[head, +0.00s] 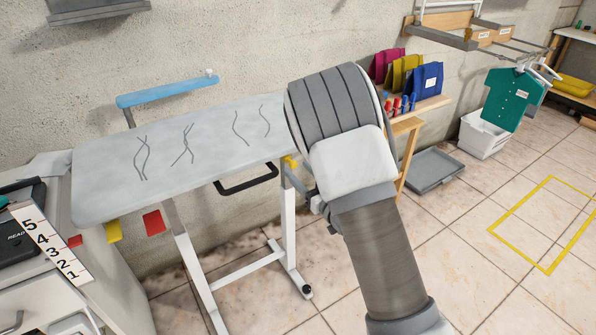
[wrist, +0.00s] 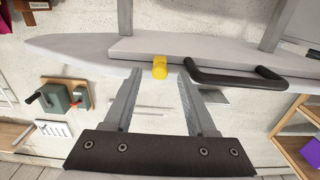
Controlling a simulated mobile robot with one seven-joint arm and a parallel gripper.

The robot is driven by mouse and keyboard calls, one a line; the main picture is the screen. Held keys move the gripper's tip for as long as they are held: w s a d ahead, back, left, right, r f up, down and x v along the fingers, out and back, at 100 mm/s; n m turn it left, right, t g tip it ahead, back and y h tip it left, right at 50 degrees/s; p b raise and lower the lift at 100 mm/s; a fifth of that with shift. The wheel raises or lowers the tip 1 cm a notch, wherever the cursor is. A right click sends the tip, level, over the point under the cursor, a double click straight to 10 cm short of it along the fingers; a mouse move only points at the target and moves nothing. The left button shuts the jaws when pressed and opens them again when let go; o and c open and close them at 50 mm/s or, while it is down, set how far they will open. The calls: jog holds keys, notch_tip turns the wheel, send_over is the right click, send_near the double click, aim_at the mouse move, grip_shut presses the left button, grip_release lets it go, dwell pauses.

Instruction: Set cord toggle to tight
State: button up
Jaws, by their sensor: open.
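The ironing board (head: 200,125) has a pale grey cover with several thin dark squiggles on it. Its underside edge (wrist: 80,47) shows in the wrist view. A small yellow piece, which looks like the cord toggle (wrist: 160,68), sits at that edge. A bit of yellow (head: 290,162) also shows at the board's right end in the head view, partly behind my arm. My gripper (wrist: 163,70) is open and empty, its two fingers pointing at the board edge with the yellow piece in line between the tips. I cannot tell the remaining distance. The head view hides my fingers behind my arm.
A black bar handle (wrist: 235,77) is close right of my fingers. White legs (head: 290,225) stand below the board. A cabinet with a numbered strip (head: 50,245) stands left. Floor at right is open.

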jog(key=shift+x, duration=0.75)
grip_shut()
dwell(0.9)
